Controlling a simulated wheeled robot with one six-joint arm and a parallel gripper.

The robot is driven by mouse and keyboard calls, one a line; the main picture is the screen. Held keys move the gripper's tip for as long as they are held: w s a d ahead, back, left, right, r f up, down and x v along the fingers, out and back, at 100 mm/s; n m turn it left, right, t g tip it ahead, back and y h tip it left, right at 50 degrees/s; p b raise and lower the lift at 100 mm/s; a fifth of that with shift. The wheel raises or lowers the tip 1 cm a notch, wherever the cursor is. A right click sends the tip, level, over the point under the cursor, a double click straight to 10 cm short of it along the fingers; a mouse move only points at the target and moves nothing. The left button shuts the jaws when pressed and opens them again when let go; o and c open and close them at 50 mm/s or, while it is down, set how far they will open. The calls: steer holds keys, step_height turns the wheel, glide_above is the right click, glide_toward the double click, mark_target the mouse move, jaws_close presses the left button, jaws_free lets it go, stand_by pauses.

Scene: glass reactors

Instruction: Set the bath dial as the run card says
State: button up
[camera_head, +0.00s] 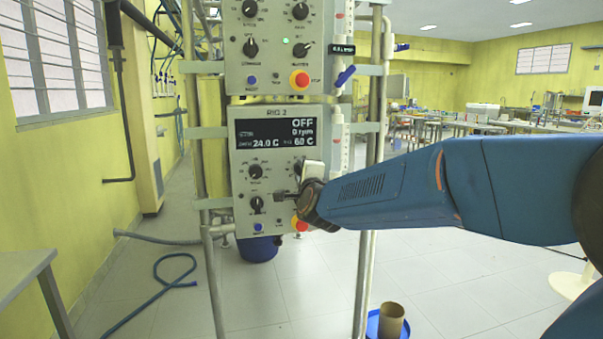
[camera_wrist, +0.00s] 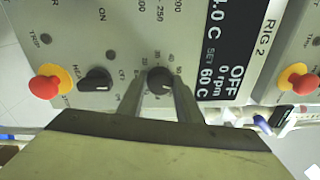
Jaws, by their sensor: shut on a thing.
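The bath dial (camera_wrist: 160,80) is a black round knob on the grey RIG 2 panel (camera_wrist: 60,25), with small scale numbers around it. My gripper (camera_wrist: 160,97) is shut on this dial, one finger on each side. In the head view my gripper (camera_head: 289,194) is at the panel's right side and hides the dial. The RIG 2 display (camera_head: 277,133) reads OFF, 0 rpm, 24.0 C and a set value of 60 C. It also shows 60 C in the wrist view (camera_wrist: 222,60). I cannot make out a run card.
A black switch (camera_wrist: 96,80) and a red stop button (camera_wrist: 45,86) sit beside the dial. Another dial (camera_head: 255,171) is to its left in the head view. A second control panel (camera_head: 272,75) is above. Metal posts flank the panels. A blue hose (camera_head: 158,285) lies on the floor.

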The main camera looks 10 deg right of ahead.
steer(key=shift+f, duration=0.1)
steer(key=o, duration=1)
steer(key=shift+o, duration=0.2)
steer(key=s+a, duration=0.1)
steer(key=s, duration=1.6)
steer(key=shift+s+a+f, duration=0.15)
steer(key=shift+s+f, duration=0.05)
steer(key=shift+f, duration=0.05)
